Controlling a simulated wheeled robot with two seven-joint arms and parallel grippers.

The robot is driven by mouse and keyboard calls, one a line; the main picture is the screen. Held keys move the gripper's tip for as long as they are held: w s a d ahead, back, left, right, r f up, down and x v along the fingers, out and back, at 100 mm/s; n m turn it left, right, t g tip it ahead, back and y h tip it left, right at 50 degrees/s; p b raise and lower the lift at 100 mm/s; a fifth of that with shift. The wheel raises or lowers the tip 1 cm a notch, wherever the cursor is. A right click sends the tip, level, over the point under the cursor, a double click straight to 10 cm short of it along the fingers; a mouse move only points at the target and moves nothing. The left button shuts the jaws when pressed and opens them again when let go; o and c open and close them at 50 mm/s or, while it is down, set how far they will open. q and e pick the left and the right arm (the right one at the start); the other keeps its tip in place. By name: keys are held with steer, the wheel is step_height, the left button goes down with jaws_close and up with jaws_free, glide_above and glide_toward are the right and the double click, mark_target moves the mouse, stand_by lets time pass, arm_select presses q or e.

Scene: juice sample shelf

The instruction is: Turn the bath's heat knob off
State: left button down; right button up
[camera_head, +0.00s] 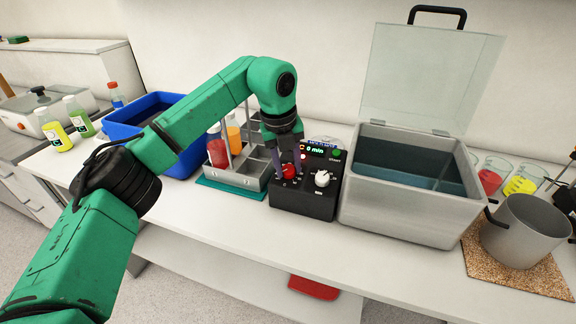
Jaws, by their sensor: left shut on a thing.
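The water bath (400,205) is a grey metal box with its clear lid (425,75) raised and bluish water inside. To its left stands a black control box (318,205) with a lit display reading "0 min", a red knob (288,172) and a white knob (322,178). My left gripper (290,165) points down over the control box, its fingers on either side of the red knob and shut on it. The knob's pointer and small labels are too small to read. My right gripper does not show.
A metal rack (240,178) with red and orange bottles stands just left of the control box. A blue bin (122,127) is further left. A metal pot (522,235) on a cork mat (482,262) and beakers are at right. The front counter strip is clear.

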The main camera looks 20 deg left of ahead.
arm_select(q)
steer(key=shift+w+r, duration=0.1)
steer(key=shift+r, duration=0.1)
steer(key=shift+c, duration=2.2)
jaws_free()
steer(key=shift+f, duration=0.1)
steer(key=shift+r, duration=0.4)
step_height(320, 180, up, 14)
steer(key=s+a, duration=0.1)
steer(key=s, duration=0.1)
steer(key=shift+s+a+f, duration=0.15)
steer(key=shift+s+f, duration=0.05)
